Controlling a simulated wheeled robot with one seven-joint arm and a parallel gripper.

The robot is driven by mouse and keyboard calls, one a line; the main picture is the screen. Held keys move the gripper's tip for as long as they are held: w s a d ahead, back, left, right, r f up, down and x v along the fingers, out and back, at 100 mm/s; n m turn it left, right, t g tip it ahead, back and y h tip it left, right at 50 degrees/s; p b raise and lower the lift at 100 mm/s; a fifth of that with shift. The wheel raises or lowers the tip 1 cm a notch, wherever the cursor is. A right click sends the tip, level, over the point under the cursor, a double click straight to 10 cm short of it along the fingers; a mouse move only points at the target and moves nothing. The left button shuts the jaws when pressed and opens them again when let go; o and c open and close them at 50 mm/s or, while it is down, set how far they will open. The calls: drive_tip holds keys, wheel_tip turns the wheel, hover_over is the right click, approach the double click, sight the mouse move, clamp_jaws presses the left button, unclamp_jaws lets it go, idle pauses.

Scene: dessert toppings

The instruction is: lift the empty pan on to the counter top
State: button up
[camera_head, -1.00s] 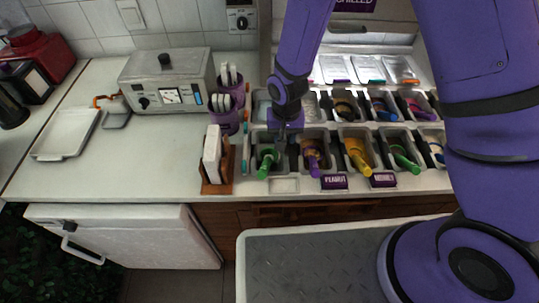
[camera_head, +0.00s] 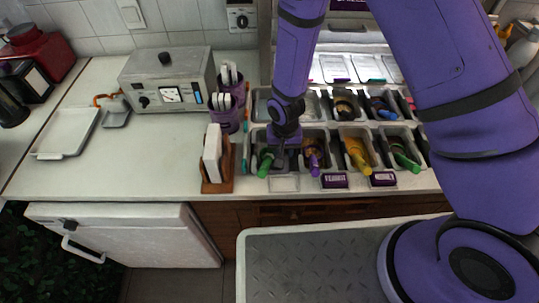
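My gripper (camera_head: 284,160) points down at the front row of topping pans, over the border between the leftmost pan and its neighbour. Its fingers are small and dark here, so I cannot tell whether they are open or shut, or touching a pan. The leftmost front pan (camera_head: 257,142) holds a green-handled utensil (camera_head: 265,163); my gripper hides part of its inside. In the back row, a pale pan (camera_head: 262,103) at the left end shows no utensil and looks empty, partly hidden behind my arm.
A wooden holder (camera_head: 218,186) with white cards and purple cups (camera_head: 224,120) stand just left of the pans. A metal appliance (camera_head: 168,80) and a white tray (camera_head: 66,133) are farther left. Other front pans hold purple, yellow and green utensils. A grey-topped surface (camera_head: 300,262) lies in front.

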clamp_jaws()
drive_tip(key=shift+r, duration=0.1)
